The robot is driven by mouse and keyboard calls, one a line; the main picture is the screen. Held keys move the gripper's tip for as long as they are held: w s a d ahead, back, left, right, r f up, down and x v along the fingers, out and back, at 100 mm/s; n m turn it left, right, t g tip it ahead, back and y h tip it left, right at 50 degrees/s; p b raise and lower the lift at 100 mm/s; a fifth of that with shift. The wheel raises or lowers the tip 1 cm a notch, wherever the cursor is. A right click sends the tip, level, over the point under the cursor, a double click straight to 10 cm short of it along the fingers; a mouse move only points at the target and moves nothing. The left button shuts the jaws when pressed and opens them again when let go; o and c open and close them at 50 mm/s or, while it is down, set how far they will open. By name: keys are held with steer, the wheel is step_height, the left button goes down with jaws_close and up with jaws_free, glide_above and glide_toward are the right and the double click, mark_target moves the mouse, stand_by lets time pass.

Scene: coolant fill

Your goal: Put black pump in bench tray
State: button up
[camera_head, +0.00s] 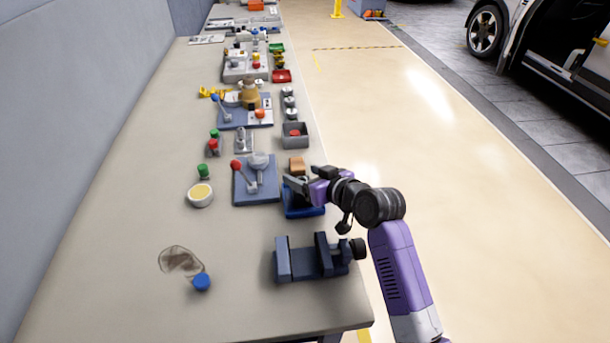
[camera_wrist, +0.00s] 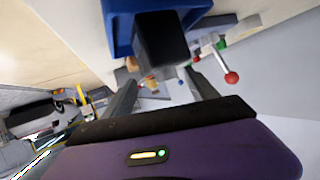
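The black pump (camera_wrist: 161,40) shows in the wrist view as a dark block, just beyond my fingertips and in front of the blue bench tray (camera_wrist: 118,30). Whether it rests on the tray floor or stands clear of it I cannot tell. In the head view the blue tray (camera_head: 304,212) sits near the bench's right edge, partly covered by my gripper (camera_head: 294,184). The pump is not clear there. My gripper's fingers (camera_wrist: 163,82) are spread apart, with a gap between them, and the pump does not appear clamped.
A dark blue vise (camera_head: 297,262) stands nearer on the bench. A blue plate (camera_head: 255,188) with a red-knobbed lever is left of the tray. An orange-brown block (camera_head: 297,166) is just behind it.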

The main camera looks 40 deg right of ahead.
steer(key=shift+s+r, duration=0.1)
steer(key=d+v, duration=0.1)
steer(key=v, duration=1)
steer(key=shift+s+a+r+b, duration=0.2)
steer(key=shift+s+a+b, duration=0.15)
steer(key=shift+a+b, duration=0.15)
